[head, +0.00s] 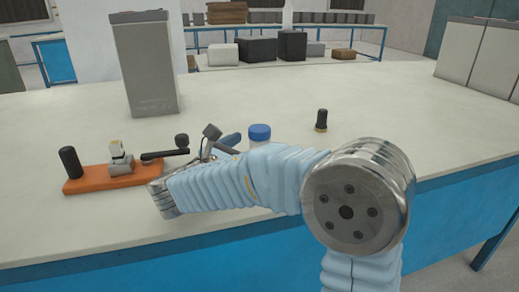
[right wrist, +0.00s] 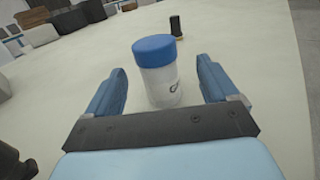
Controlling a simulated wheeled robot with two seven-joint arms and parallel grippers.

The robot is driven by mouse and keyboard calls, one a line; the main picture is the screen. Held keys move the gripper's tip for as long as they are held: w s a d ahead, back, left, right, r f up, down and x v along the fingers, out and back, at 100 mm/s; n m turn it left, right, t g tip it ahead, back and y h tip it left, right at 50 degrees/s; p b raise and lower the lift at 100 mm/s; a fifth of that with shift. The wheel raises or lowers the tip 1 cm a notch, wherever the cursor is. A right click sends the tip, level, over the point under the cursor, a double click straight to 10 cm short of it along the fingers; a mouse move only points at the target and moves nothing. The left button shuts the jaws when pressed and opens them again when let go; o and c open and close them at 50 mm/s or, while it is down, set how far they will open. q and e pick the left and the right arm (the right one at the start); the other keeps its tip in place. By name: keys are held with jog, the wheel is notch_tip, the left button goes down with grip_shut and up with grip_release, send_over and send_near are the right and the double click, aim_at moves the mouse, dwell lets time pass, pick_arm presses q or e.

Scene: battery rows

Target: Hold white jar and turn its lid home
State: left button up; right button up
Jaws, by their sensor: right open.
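In the head view the lid (head: 259,131) shows above my right arm, which hides most of the jar. My right gripper (right wrist: 161,66) is open, its two blue fingers on either side of the jar, with gaps visible on both sides. My left gripper is not in view.
An orange board (head: 100,184) with a black post and a grey toggle clamp lies at the left. A small dark bottle (head: 321,119) stands right of the jar. A tall grey case (head: 147,65) stands behind. The table's middle right is clear.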

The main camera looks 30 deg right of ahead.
aim_at(253, 142)
jog(key=shift+x, duration=2.65)
jog(key=shift+w+a+f, duration=0.1)
jog(key=shift+c, duration=0.3)
jog(key=c, duration=1.1)
